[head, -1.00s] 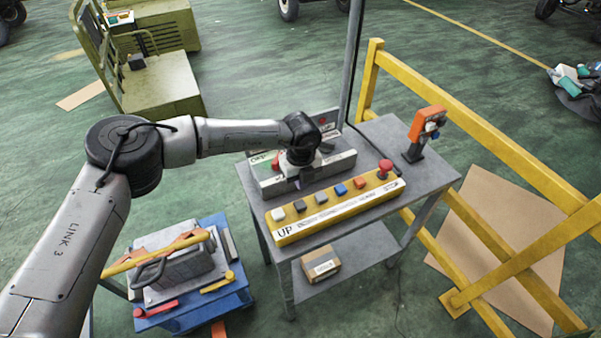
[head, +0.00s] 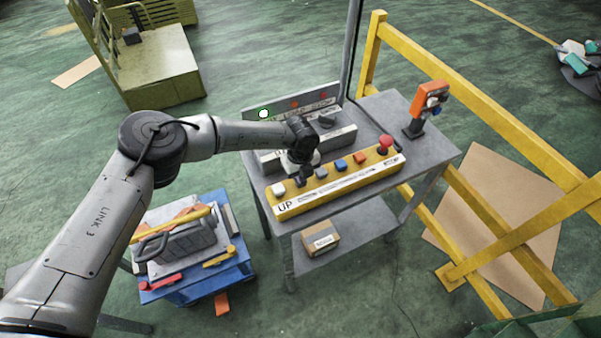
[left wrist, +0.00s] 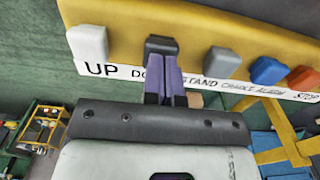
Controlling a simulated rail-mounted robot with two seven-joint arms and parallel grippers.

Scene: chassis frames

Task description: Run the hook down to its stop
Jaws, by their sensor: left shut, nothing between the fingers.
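A yellow control box (head: 330,190) lies on the grey table, with a row of coloured buttons and a label strip starting "UP". Its white button (left wrist: 87,42) is above "UP". The dark button (left wrist: 161,45) is above a word starting "DO", the rest hidden by my fingers. My left gripper (left wrist: 167,82) is shut and empty, its fingertips at the dark button; I cannot tell whether they press it. In the head view the left gripper (head: 300,176) points down at the box's left part. I cannot make out the hook. My right gripper is not in view.
A red mushroom button (head: 384,144) is at the box's right end. Behind the box are a grey unit (head: 338,139) and a panel with a bright green-rimmed lamp (head: 263,114). An orange device (head: 429,100) stands right. A yellow railing (head: 480,95) borders the table; a blue cart (head: 235,268) stands left.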

